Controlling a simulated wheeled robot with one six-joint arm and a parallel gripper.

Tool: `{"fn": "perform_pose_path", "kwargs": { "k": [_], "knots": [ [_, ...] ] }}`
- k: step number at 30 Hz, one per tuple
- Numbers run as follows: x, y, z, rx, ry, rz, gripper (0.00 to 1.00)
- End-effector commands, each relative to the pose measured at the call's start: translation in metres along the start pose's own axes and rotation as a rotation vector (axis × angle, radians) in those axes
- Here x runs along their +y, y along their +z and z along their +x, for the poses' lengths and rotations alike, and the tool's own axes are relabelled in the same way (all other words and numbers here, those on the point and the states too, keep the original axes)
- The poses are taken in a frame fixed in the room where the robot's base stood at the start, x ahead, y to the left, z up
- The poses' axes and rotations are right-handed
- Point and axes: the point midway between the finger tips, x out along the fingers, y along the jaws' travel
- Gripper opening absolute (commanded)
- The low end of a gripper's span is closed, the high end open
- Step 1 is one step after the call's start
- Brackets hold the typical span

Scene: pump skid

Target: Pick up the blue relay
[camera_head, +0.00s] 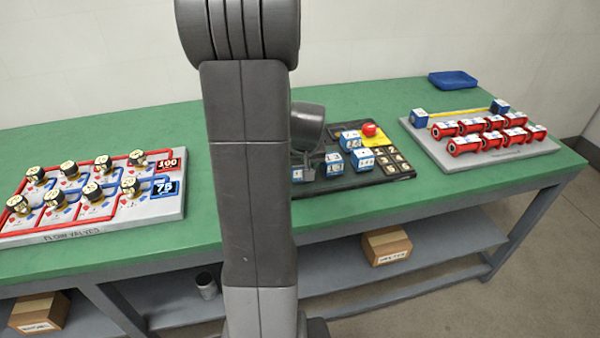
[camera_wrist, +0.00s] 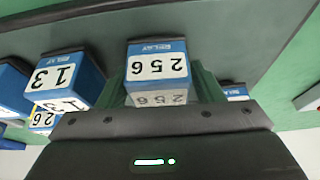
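Several blue relays with white number labels sit on a dark panel (camera_head: 345,184) on the green bench in the head view. One blue relay (camera_head: 362,160) stands right of my gripper (camera_head: 308,165), which is low over the panel and partly hidden by my arm. In the wrist view, a blue relay marked 256 (camera_wrist: 157,65) appears upside down in front of my gripper (camera_wrist: 160,95), with greenish finger shapes close on both sides. Whether they touch it is unclear. A relay marked 13 (camera_wrist: 62,76) stands to its left, and another relay (camera_wrist: 236,91) shows partly at right.
A red button (camera_head: 369,130) sits on the panel. A flow-valve board (camera_head: 110,228) lies to the left, and a grey board with red cylinders (camera_head: 480,155) to the right. A blue tray (camera_head: 453,80) is at the back right. Bare green bench (camera_head: 150,130) lies behind the valve board.

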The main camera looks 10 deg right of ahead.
Motion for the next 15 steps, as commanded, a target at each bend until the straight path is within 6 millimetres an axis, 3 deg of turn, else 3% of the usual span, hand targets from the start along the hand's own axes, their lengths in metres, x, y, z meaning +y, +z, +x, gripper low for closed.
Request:
{"fn": "perform_pose_path", "kwargs": {
  "k": [1, 6, 15],
  "knots": [
    [0.0000, 0.0000, -0.0001, 0.000, 0.000, 0.000, 0.50],
    [0.0001, 0.0000, -0.0002, 0.000, 0.000, 0.000, 0.20],
    [0.0003, -0.0035, -0.0065, 0.003, 0.001, 0.000, 0.20]
  ]
}}
